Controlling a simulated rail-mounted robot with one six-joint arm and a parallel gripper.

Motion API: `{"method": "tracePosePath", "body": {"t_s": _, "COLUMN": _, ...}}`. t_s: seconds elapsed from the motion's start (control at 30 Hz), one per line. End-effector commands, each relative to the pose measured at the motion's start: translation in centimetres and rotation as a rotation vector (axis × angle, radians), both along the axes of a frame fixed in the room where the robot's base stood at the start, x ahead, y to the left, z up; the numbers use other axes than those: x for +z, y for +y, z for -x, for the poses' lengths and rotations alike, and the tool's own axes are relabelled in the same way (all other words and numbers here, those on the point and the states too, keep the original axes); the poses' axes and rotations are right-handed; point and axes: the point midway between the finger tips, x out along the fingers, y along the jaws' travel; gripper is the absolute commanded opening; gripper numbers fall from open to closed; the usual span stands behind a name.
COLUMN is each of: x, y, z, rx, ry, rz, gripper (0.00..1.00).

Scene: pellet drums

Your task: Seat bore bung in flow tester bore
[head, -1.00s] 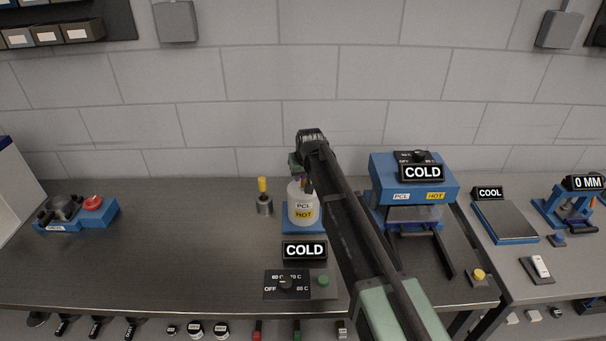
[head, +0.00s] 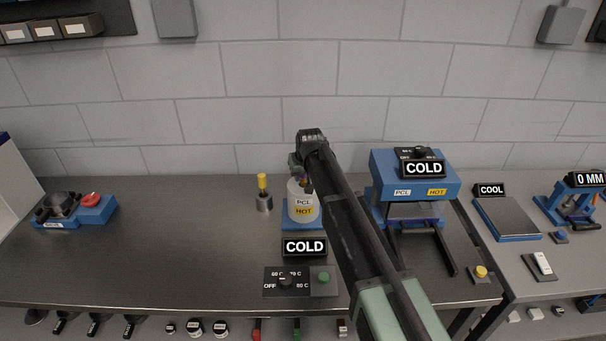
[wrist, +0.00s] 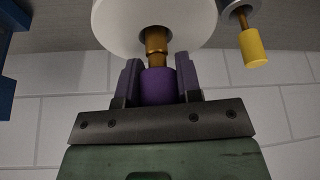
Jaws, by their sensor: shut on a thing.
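The flow tester's white barrel (head: 301,213), labelled PCL and HOT, stands on a blue base at mid-bench in the head view. Its white body (wrist: 122,24) also shows at the top of the wrist view, which looks upside down. My gripper (wrist: 158,72) is shut on the bore bung (wrist: 159,88), a purple grip with a brass stem. The stem lies in line with the barrel and meets a dark spot on its white face. How deep it sits, if at all, I cannot tell. In the head view my arm and gripper (head: 305,181) partly hide the barrel top.
A yellow-handled grey weight (head: 264,194) stands just left of the barrel. A COLD display (head: 304,246) and a dial panel (head: 286,281) are in front. A blue press (head: 413,180) stands close on the right. The bench's left middle is clear.

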Motion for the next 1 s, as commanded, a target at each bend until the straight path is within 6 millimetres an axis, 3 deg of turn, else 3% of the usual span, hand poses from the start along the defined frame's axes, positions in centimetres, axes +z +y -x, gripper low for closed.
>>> {"method": "tracePosePath", "body": {"t_s": 0.4, "x": -1.4, "y": 0.0, "z": 0.0, "rx": 0.0, "ry": 0.0, "rz": 0.0, "gripper": 0.08}}
{"method": "tracePosePath", "body": {"t_s": 0.43, "x": -1.2, "y": 0.0, "z": 0.0, "rx": 0.0, "ry": 0.0, "rz": 0.0, "gripper": 0.37}}
{"method": "tracePosePath", "body": {"t_s": 0.6, "x": -1.2, "y": 0.0, "z": 0.0, "rx": 0.0, "ry": 0.0, "rz": 0.0, "gripper": 0.62}}
{"method": "tracePosePath", "body": {"t_s": 1.0, "x": -1.2, "y": 0.0, "z": 0.0, "rx": 0.0, "ry": 0.0, "rz": 0.0, "gripper": 0.62}}
